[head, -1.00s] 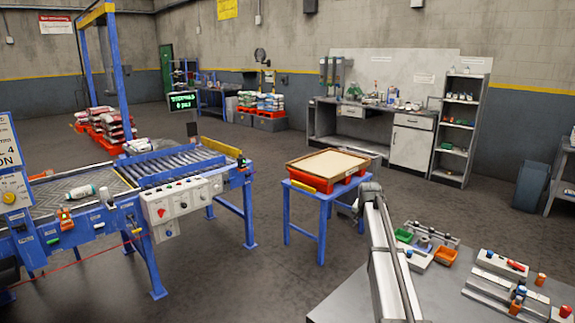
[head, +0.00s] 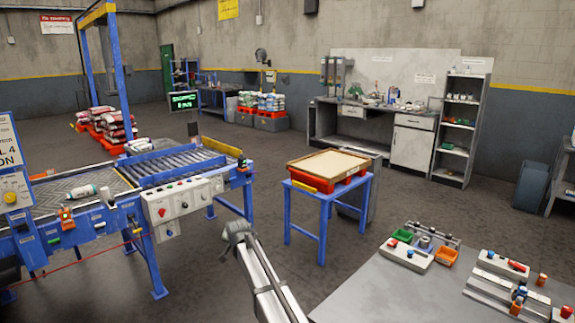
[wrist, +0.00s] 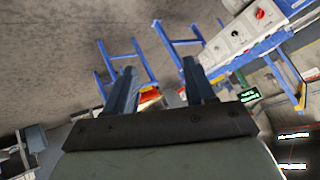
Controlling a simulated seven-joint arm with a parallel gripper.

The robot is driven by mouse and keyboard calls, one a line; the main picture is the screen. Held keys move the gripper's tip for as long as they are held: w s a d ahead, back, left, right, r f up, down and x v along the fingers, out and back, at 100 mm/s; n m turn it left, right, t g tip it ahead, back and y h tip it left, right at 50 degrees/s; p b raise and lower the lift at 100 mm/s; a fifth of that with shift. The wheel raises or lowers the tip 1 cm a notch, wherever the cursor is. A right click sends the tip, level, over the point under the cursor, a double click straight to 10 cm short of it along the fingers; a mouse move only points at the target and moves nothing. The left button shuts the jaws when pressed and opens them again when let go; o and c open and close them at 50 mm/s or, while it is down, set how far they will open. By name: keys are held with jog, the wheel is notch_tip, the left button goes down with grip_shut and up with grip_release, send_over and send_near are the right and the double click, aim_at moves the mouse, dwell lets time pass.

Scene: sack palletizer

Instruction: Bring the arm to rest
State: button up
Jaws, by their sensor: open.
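My gripper (wrist: 160,80) shows in the wrist view with its two dark fingers apart and nothing between them. In the head view my pale arm (head: 268,283) rises from the bottom edge, leaning left, to a grey joint over the floor between the conveyor and the blue stand. The gripper's fingers cannot be made out in the head view. The wrist view is tilted and shows floor, blue legs and the control panel (wrist: 238,35) beyond the fingers.
The blue roller conveyor (head: 180,166) with a control panel stands left. A blue stand (head: 325,200) bears an orange tray with a tan board at centre. A grey table (head: 385,290) with small fixtures and bins is at lower right. Open floor lies between.

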jog(key=s+d+f+g+h, duration=0.1)
jog(key=s+d+f+g, duration=0.1)
jog(key=s+d+f, duration=0.8)
jog(key=s+d+f+n+g+h, duration=0.1)
jog(key=s+d+f+g, duration=0.35)
jog(key=f, duration=0.85)
jog(key=s+d+f+h, duration=0.1)
jog(key=s+d+f, duration=0.6)
jog(key=s+f, duration=0.45)
jog(key=s+d+f+g, duration=0.2)
jog(key=s+d+f, duration=0.3)
jog(key=s, duration=0.5)
jog(key=s+d+f+g, duration=0.3)
jog(key=s+d+f, duration=0.2)
jog(key=s, duration=0.5)
jog(key=s+d+g, duration=0.2)
jog(key=s, duration=0.9)
jog(key=s+d+n+g, duration=0.1)
jog(key=s+d+g, duration=0.1)
jog(key=s, duration=0.8)
jog(key=shift+s+d+f, duration=0.35)
jog(key=shift+s+f, duration=0.05)
jog(key=shift+f, duration=0.05)
